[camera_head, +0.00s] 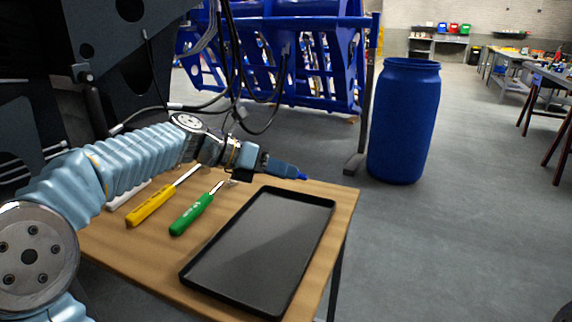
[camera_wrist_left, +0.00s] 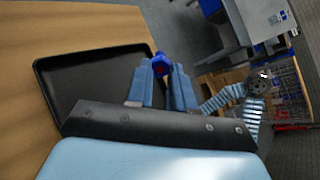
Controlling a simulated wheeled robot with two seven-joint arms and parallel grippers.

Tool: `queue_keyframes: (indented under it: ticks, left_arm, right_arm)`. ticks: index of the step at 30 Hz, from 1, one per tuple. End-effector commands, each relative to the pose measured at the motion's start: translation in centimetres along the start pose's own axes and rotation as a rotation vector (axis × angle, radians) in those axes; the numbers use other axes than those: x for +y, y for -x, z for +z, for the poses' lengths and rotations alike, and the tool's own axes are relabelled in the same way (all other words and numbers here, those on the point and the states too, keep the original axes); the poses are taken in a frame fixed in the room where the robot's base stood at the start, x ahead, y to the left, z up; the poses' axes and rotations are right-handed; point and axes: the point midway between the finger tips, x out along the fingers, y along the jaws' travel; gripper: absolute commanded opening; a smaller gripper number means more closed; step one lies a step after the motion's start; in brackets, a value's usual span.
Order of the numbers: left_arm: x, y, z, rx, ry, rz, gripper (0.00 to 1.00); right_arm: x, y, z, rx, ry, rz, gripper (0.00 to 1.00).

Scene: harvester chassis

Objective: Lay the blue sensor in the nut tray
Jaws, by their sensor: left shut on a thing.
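My left gripper (camera_head: 287,170) is shut on the blue sensor (camera_head: 302,177), which shows as a small blue piece at the fingertips. In the left wrist view the blue sensor (camera_wrist_left: 160,65) sits between the two fingers of my left gripper (camera_wrist_left: 163,76), with a dark red spot on it. The nut tray (camera_head: 188,276) is a black, shallow, empty tray on the wooden table. The gripper and sensor are above the tray's far edge in the head view. The tray (camera_wrist_left: 50,95) also shows behind the fingers in the left wrist view. My right gripper is not in view.
A yellow-handled tool (camera_head: 150,206) and a green-handled tool (camera_head: 192,214) lie on the wooden table (camera_head: 150,254) left of the tray. Black cables (camera_head: 235,80) hang behind my left arm. A blue barrel (camera_head: 404,120) stands on the floor beyond the table.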

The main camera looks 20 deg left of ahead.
Motion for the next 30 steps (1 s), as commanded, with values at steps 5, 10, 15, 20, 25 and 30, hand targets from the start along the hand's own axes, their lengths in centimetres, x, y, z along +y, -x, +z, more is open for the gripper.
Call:
queue_keyframes:
  ticks: [5, 10, 15, 20, 25, 30]
  left_arm:
    - [0.0, 0.0, 0.0, 0.0, 0.0, -0.001, 0.0]
    - [0.2, 0.0, -0.4, -0.007, 0.001, -0.003, 0.0]
    - [0.9, -0.8, -1.8, -0.007, 0.001, -0.004, 0.0]
    - [1.8, -1.7, -3.2, -0.006, 0.001, -0.004, 0.0]
    - [2.6, -2.5, -4.7, -0.007, 0.001, -0.004, 0.0]
    - [3.4, -3.3, -6.0, -0.006, 0.002, -0.004, 0.0]
  right_arm:
    - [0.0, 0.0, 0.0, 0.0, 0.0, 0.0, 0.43]
    - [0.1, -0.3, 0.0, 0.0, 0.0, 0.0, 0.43]
    - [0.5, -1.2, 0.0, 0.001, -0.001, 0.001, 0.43]
    - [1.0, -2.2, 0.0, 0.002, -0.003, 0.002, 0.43]
    - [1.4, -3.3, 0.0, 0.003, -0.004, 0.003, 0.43]
    - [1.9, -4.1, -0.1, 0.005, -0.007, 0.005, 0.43]
